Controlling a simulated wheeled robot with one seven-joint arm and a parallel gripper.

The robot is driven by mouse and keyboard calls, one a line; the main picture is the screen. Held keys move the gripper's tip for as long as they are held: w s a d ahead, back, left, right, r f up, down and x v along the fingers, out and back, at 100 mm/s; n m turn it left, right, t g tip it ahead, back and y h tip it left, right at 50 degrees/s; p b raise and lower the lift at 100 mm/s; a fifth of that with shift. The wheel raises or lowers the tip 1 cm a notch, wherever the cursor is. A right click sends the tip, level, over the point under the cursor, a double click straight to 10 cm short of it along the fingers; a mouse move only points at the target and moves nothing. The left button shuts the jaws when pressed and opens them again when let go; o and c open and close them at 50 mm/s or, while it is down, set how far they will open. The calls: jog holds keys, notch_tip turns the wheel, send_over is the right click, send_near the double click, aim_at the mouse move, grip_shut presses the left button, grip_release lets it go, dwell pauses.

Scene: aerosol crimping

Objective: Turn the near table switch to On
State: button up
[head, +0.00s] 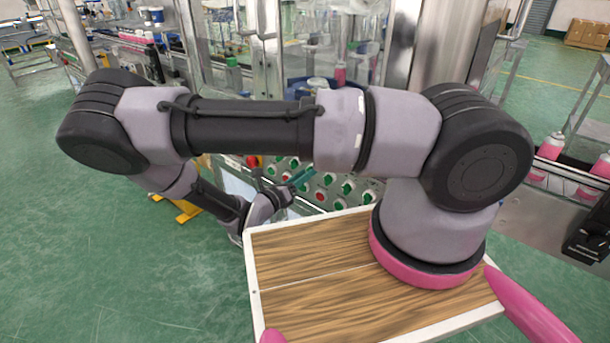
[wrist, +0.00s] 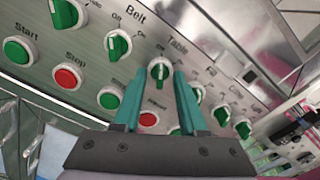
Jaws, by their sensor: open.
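The table switch (wrist: 160,67) is a green knob in a pale ring, under the label "Table" on the grey control panel. In the wrist view it lies at the tips of my gripper (wrist: 169,74), whose two teal fingers stand apart with nothing held. In the head view my gripper (head: 303,177) is at the panel front, small and partly behind my arm.
To the left are the Belt switch (wrist: 118,45), the green Start button (wrist: 18,50) and the red Stop button (wrist: 67,77). A red button (wrist: 149,119) sits between my fingers, lower down. More green knobs (wrist: 222,115) lie to the right. Open green floor (head: 110,250) is at left.

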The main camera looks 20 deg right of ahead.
jog(key=shift+w+d, duration=0.1)
jog(key=shift+d, duration=0.15)
grip_shut()
jog(key=shift+m, duration=0.3)
jog(key=m, duration=1.1)
jog(key=shift+m, duration=0.3)
dwell(0.3)
